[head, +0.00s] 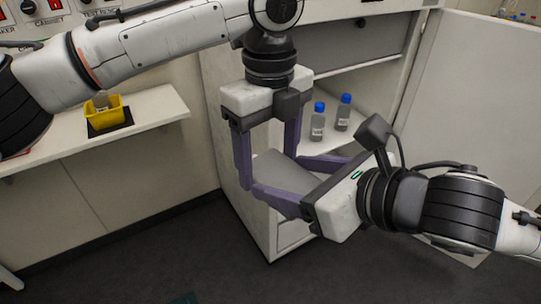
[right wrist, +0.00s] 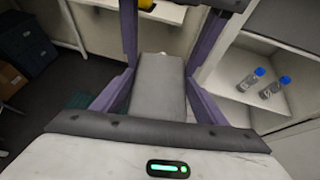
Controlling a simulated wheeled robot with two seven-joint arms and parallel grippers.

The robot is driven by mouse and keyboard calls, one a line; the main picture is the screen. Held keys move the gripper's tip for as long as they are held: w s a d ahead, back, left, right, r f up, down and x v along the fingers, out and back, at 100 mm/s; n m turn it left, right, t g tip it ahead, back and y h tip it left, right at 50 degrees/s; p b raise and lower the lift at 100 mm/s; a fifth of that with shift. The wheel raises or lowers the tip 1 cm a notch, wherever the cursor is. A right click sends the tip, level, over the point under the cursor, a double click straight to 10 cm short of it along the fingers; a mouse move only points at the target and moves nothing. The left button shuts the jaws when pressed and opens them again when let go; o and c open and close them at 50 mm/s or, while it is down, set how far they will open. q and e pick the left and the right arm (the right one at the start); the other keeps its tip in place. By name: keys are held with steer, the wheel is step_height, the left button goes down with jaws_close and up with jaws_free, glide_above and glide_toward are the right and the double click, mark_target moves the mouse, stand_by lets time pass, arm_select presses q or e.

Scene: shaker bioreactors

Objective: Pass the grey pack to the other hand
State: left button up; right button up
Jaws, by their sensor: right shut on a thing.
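The grey pack (head: 284,174) is a flat grey block held in the air in front of the white cabinet. My right gripper (head: 276,173) is shut on it, with one finger along each side; the right wrist view shows the pack (right wrist: 160,88) between these fingers. My left gripper (head: 268,169) points down from above at the pack's far end. Its fingers are spread wide, one on either side of the pack. I cannot tell whether they touch it. The left fingers also show at the top of the right wrist view.
Two blue-capped bottles (head: 318,122) (head: 343,112) stand on the open cabinet's shelf (head: 362,134), close behind the grippers. A yellow container (head: 104,109) sits on a black mat on the left bench (head: 155,110). The cabinet door (head: 470,90) stands open at right.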

arm_select(q)
steer(key=shift+d+r, duration=0.1)
steer(key=shift+d, duration=0.1)
steer(key=c, duration=0.4)
arm_select(e)
steer(key=shift+s+a, duration=0.3)
arm_select(q)
steer(key=shift+c, duration=0.2)
arm_select(e)
steer(key=o, duration=1.3)
steer(key=shift+o, duration=0.2)
steer(key=shift+f, duration=0.25)
step_height(320, 180, down, 20)
steer(key=s+d+m+h, duration=0.1)
steer(key=d+m, duration=0.1)
steer(key=m, duration=2)
steer(key=s+d+f+m+h, duration=0.2)
steer(key=s+d+f+m, duration=0.3)
steer(key=f+m, duration=0.3)
steer(key=s+d+f+m+h, duration=0.2)
steer(key=s+d+f+m, duration=0.3)
steer(key=m, duration=0.7)
step_height(320, 180, down, 5)
steer(key=shift+s+d+r+g, duration=0.2)
steer(key=shift+s+d+g, duration=0.15)
steer(key=shift+s, duration=0.9)
